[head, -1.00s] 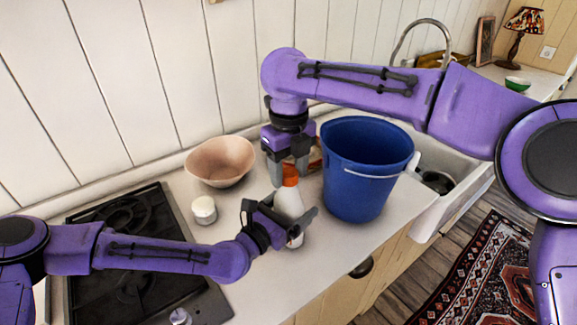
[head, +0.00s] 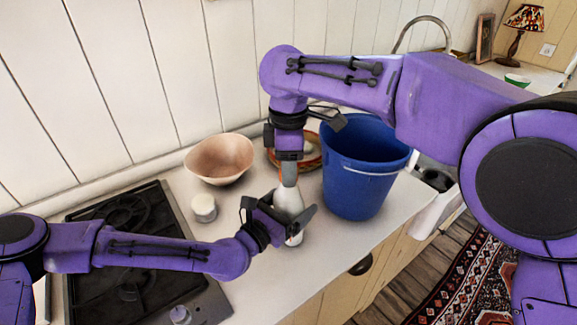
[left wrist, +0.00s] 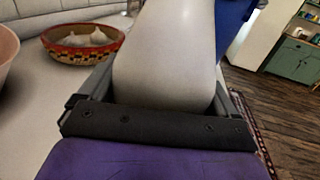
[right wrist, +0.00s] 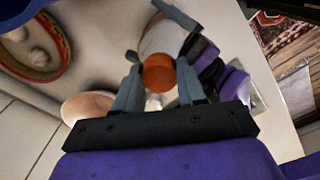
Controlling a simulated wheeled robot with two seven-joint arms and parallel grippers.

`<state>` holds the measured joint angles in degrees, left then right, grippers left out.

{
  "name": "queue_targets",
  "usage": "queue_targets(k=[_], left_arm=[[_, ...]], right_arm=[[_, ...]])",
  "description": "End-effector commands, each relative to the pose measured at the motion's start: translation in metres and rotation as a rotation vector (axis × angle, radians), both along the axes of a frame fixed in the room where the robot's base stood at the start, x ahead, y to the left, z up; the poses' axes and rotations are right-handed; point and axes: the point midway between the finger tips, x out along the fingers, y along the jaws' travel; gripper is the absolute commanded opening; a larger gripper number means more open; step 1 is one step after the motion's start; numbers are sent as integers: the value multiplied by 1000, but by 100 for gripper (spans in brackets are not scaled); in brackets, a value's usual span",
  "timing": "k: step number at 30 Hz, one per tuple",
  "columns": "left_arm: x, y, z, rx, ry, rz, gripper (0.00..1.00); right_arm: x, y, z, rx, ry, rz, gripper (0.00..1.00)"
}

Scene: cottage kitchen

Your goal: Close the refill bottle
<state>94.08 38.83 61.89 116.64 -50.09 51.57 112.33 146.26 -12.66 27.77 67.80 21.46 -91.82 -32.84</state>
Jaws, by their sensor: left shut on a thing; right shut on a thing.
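The white refill bottle (head: 289,200) stands upright on the counter, left of the blue bucket. My left gripper (head: 292,217) is shut around its body from the left, and the bottle fills the left wrist view (left wrist: 165,60). My right gripper (head: 289,172) points down over the bottle's top. In the right wrist view, its fingers (right wrist: 157,85) are on either side of the orange cap (right wrist: 159,73) and shut on it. The cap is hidden in the head view. The cap appears at the bottle's mouth; whether it is threaded on cannot be seen.
The blue bucket (head: 352,178) stands close on the right. A pink bowl (head: 220,160), a small white jar (head: 204,208) and a patterned basket (left wrist: 75,46) holding garlic are nearby. A black stove (head: 125,250) lies at left. The counter front is clear.

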Motion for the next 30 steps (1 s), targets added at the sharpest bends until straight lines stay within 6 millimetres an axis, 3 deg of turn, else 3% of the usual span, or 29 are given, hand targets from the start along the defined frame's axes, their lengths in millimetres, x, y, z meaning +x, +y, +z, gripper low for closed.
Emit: queue_targets(k=[3,7,18,19,21,30], left_arm=[[0,0,0,1,-1,-1,6],[0,-1,0,2,-1,-2,6],[-1,-1,0,2,-2,-3,6],[-1,-1,0,2,-2,-3,6],[-1,-1,0,2,-1,-3,6],[0,0,0,1,-1,-1,6]], right_arm=[[-1,2,-1,2,-1,-339,3],[-1,2,-1,3,0,-574,3],[-1,2,0,5,1,-657,3],[-1,2,0,5,1,-657,46],[-1,2,-1,5,1,-657,65],[0,1,2,3,0,-655,65]])
